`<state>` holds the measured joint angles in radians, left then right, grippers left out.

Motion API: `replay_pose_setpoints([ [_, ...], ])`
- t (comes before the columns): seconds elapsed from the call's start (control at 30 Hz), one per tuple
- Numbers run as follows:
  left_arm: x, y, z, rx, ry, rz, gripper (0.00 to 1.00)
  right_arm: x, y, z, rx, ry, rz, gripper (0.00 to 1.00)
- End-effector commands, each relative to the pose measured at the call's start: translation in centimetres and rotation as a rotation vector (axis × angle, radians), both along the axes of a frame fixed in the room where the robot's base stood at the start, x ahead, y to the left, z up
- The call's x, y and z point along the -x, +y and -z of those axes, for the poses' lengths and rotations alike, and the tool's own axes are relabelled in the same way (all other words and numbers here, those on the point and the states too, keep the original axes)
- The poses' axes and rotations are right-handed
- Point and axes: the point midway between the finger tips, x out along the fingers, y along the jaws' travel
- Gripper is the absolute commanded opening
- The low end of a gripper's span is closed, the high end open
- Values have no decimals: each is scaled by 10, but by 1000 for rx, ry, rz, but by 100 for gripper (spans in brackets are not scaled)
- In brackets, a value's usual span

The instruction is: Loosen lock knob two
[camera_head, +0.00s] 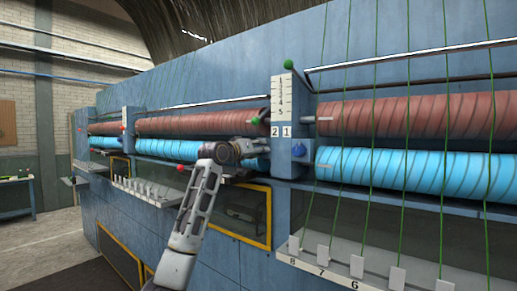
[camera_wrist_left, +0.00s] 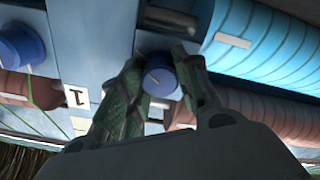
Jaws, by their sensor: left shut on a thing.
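A round blue knob (camera_wrist_left: 160,80) with a light mark on its face sits between the two green-padded fingers of my left gripper (camera_wrist_left: 158,88) in the left wrist view. I take it for lock knob two. The fingers are shut on it. In the head view my left gripper (camera_head: 262,148) reaches the left side of the blue post, just below the plate marked 2 and 1 (camera_head: 282,132), and hides this knob. A second blue knob (camera_head: 298,150) is on the right of the post. It also shows at the left edge of the wrist view (camera_wrist_left: 20,46).
Reddish-brown rollers (camera_head: 415,116) and blue rollers (camera_head: 385,170) run along the machine on both sides of the post. Green strands (camera_head: 365,210) hang in front at the right. A numbered ledge (camera_head: 330,265) juts out below. A red ball (camera_head: 180,168) is left of my arm.

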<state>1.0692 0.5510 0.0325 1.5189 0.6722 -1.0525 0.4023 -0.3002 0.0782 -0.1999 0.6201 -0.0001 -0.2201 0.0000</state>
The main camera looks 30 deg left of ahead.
Motion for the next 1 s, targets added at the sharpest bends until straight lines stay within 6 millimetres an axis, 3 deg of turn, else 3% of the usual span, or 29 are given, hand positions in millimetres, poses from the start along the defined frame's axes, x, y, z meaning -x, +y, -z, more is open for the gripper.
replay_pose_setpoints([
  [0.03, 3, 3, -7, -46, -17, -5, 8, 0, 0, -1, 0, 0, 0, 55],
  [0.5, 3, 2, -7, -399, -46, -6, 8, 0, -1, -2, 2, 0, -1, 55],
  [1.0, 3, 2, -8, -474, -53, -6, 8, 0, -2, -2, 3, -1, -1, 55],
])
